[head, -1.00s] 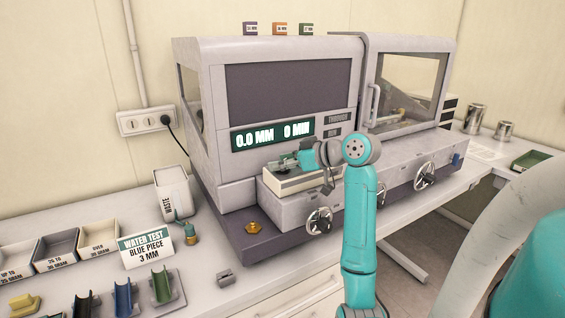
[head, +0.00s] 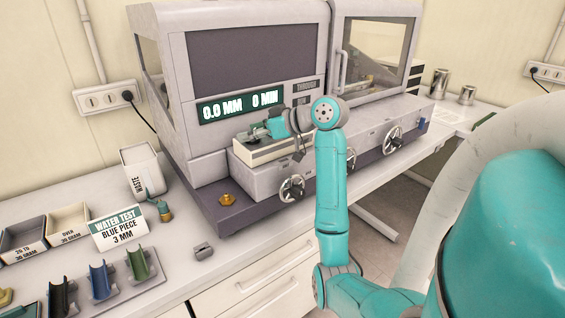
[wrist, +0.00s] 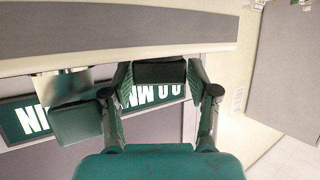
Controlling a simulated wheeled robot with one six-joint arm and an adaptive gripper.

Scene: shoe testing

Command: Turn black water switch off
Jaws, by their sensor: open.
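I cannot make out a black water switch for certain. The grey testing machine (head: 215,170) stands on the bench with a green display reading 0.0 MM and 0 MIN. My gripper (head: 257,132) is at the machine's front, above the pale fixture (head: 275,152), and partly hidden by my wrist. In the wrist view my gripper (wrist: 158,75) is open, its fingers apart. A dark block (wrist: 160,72) shows between the fingertips; I cannot tell whether it is touched. The display (wrist: 40,115) is upside down there, beside a grey-green block (wrist: 76,122).
Handwheels (head: 292,188) line the machine's lower front. A brass knob (head: 227,199) is on its base. A small grey block (head: 203,250), a waste bin (head: 142,172), a water test sign (head: 119,230) and coloured holders (head: 100,280) are on the bench at left.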

